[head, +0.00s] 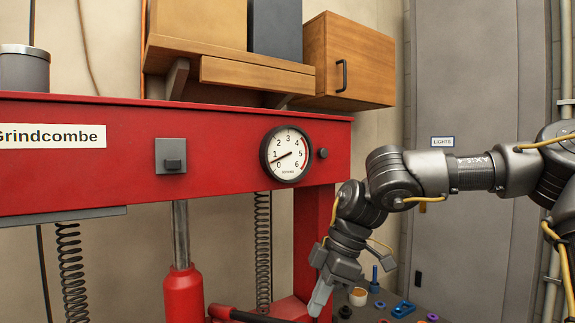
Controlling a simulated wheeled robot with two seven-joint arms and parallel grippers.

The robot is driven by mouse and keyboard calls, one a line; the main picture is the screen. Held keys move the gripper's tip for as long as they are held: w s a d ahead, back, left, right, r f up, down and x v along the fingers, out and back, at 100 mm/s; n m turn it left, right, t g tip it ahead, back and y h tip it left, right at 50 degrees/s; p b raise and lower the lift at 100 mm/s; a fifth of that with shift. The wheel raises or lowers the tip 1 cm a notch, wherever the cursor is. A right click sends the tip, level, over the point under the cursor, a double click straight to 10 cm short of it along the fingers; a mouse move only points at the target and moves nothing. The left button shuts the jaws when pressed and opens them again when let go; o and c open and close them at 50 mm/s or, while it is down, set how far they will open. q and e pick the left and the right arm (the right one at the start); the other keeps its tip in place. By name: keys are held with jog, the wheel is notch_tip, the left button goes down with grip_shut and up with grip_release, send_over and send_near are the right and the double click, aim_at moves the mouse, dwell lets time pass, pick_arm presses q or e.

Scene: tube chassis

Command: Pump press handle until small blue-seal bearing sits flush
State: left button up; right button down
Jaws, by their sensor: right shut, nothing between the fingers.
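The red press (120,175) spans the left half of the head view. Its red pump cylinder (184,297) stands under the top beam. A black press handle (258,317) sticks out to the right from the cylinder's foot, low at the bottom edge. My right gripper (319,303) points down just right of the handle's visible part, shut and empty. I cannot tell if it touches the handle. The round gauge (285,154) has its needle a little below the 1. The small blue-seal bearing cannot be made out. My left gripper is out of view.
A dark bench at the lower right holds a blue clamp-like part (403,308), a blue upright pin (375,280), a cup (358,297) and small coloured rings. The press's red right post (312,240) stands close left of my right arm. Wooden cabinets (345,62) hang above.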

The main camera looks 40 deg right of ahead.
jog(key=shift+f, duration=0.1)
dwell(0.6)
jog(key=shift+f+b, duration=6.5)
jog(key=shift+f, duration=1)
notch_tip(320, 180, up, 8)
jog(key=p, duration=0.5)
jog(key=shift+f, duration=0.25)
notch_tip(320, 180, up, 8)
jog(key=p, duration=0.6)
jog(key=shift+f, duration=0.2)
jog(key=shift+f, duration=0.2)
